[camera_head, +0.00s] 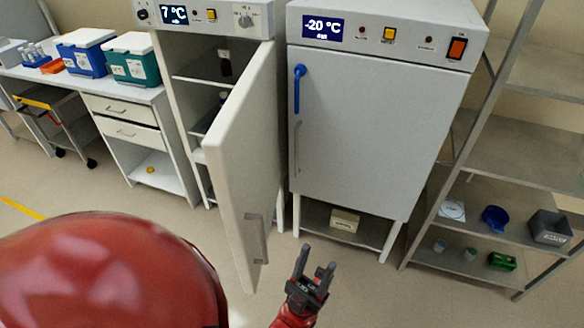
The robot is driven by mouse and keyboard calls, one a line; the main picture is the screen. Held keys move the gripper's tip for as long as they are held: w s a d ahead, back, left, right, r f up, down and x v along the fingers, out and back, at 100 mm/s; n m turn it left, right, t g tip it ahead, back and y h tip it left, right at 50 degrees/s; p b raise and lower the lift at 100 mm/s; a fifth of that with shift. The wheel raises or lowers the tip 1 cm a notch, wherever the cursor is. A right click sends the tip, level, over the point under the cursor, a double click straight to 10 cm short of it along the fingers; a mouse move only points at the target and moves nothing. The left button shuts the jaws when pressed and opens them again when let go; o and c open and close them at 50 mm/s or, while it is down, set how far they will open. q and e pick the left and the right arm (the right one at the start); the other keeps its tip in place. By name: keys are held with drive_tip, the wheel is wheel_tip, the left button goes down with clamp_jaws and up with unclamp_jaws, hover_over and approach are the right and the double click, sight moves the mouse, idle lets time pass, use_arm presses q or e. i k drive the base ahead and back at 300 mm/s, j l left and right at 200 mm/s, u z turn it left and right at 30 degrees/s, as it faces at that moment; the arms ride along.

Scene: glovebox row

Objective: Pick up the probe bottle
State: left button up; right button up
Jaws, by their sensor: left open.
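My left gripper (317,259) is open and empty at the bottom middle, in front of the two cabinets. Its fingers point up and away. The 7 °C cabinet (205,15) has its door (245,150) swung open toward me. Inside, a dark bottle with a pale label (225,62) stands on the upper shelf. Another small dark item (223,96) shows partly below it, beside the door edge. I cannot read any label, so I cannot tell which is the probe bottle. The door hides much of the interior. My right gripper is not in view.
The -20 °C cabinet (360,120) is shut, right of the open door. A metal rack (530,150) with small containers stands at the right. A bench (120,105) with a blue cooler (85,55) and a green cooler (130,62) is at the left. Open floor lies in front.

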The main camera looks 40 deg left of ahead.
sight(225, 64)
drive_tip(key=u, duration=0.4)
drive_tip(key=i+l+u, duration=0.15)
drive_tip(key=u, duration=0.2)
drive_tip(key=l+u, duration=0.1)
drive_tip(key=u, duration=0.3)
drive_tip(key=l+u, duration=0.1)
drive_tip(key=u, duration=0.3)
drive_tip(key=i+l, duration=0.05)
